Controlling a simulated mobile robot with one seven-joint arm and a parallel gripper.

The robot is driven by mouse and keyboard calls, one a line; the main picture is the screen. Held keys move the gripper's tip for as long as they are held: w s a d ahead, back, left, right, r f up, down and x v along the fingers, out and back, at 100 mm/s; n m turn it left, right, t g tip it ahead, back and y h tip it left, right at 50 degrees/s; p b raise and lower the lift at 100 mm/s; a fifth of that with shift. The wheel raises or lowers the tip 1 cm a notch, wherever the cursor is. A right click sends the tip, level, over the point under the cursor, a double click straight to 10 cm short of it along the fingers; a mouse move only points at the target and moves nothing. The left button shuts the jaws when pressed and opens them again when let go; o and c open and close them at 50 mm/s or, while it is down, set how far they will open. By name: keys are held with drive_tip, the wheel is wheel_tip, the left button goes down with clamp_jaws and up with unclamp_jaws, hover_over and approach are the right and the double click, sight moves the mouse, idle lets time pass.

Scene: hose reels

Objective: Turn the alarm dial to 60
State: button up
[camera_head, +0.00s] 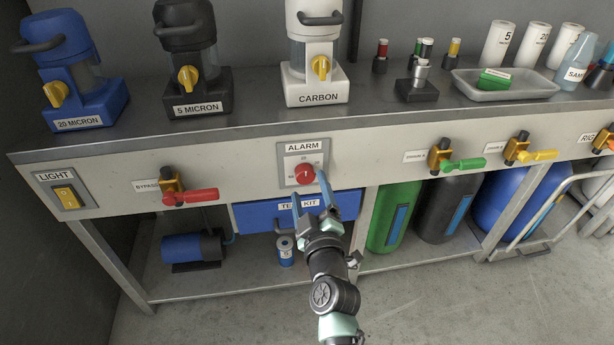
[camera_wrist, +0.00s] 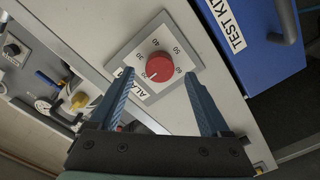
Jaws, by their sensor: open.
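The alarm dial is a round red knob (camera_head: 304,174) on a light plate under an ALARM label, on the front panel of the bench. In the wrist view the red knob (camera_wrist: 160,68) sits on its plate with 30, 40, 50 and 60 printed around it. A small pale mark shows near the knob's lower left edge; I cannot tell for certain which number it points at. My gripper (camera_head: 308,185) is open in front of the dial. In the wrist view its blue fingertips (camera_wrist: 159,75) appear on either side of the knob, with gaps visible.
A blue TEST KIT drawer (camera_head: 260,212) lies just below the dial. A red-handled bypass valve (camera_head: 190,196) is to the left, and a green-handled valve (camera_head: 462,165) is to the right. Filter housings, including CARBON (camera_head: 318,88), stand on the bench above.

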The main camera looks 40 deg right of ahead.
sight(306, 179)
drive_tip(key=shift+b+x, duration=0.35)
drive_tip(key=shift+x, duration=1.45)
drive_tip(key=shift+c, duration=0.2)
clamp_jaws()
